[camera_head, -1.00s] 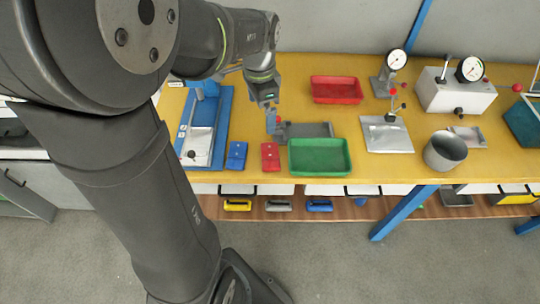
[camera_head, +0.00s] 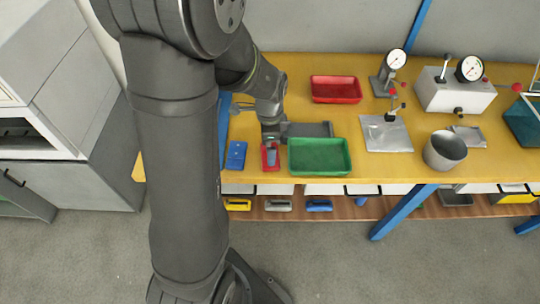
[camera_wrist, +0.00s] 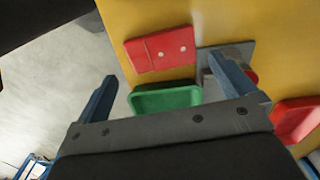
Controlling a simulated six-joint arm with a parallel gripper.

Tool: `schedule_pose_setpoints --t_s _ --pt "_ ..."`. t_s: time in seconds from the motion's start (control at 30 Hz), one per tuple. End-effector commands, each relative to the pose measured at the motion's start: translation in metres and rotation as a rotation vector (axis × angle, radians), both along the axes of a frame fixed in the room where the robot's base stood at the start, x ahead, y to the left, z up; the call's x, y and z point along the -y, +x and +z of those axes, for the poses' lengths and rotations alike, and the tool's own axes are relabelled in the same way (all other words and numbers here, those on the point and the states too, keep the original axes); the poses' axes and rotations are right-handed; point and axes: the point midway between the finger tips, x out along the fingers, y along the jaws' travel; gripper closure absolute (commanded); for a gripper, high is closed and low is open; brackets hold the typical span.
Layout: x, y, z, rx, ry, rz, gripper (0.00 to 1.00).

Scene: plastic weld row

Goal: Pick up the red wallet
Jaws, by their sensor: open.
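The red wallet (camera_head: 271,163) lies flat near the front edge of the yellow table, between a blue wallet (camera_head: 236,155) and the green tray (camera_head: 320,169). My gripper (camera_head: 270,147) is over the wallet and hides part of it in the head view. In the wrist view the red wallet (camera_wrist: 160,49), with two pale dots, lies just beyond the fingertips. My gripper (camera_wrist: 163,68) is open there, with nothing between its two blue fingers. Whether the fingers touch the wallet cannot be told.
A grey plate (camera_head: 308,130) lies behind the green tray, close to my gripper. A red tray (camera_head: 337,101) is farther back. A grey metal cup (camera_head: 445,150) and gauge devices stand to the right. The table's front edge is close to the wallet.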

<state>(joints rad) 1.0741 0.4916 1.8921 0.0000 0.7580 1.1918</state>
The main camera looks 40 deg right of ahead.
Motion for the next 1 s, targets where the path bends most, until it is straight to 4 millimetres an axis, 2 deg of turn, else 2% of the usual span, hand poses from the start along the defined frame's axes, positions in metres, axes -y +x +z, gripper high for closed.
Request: schedule_pose_setpoints --t_s 0.17,0.4,0.5,0.77,0.8,0.97,1.0 --pt "0.000 0.000 -0.012 -0.002 0.003 0.000 0.00" --pt "0.001 -0.001 -0.044 -0.002 0.003 0.001 0.00" --pt "0.001 0.000 -0.052 -0.001 0.002 0.001 0.00" --pt "0.001 0.000 -0.055 0.001 -0.001 0.001 0.00" --pt "0.001 0.000 -0.055 0.001 -0.001 0.001 0.02" --pt "0.001 0.000 -0.055 0.001 -0.001 0.001 0.32" --pt "0.002 0.000 -0.055 0.001 -0.001 0.001 0.32"
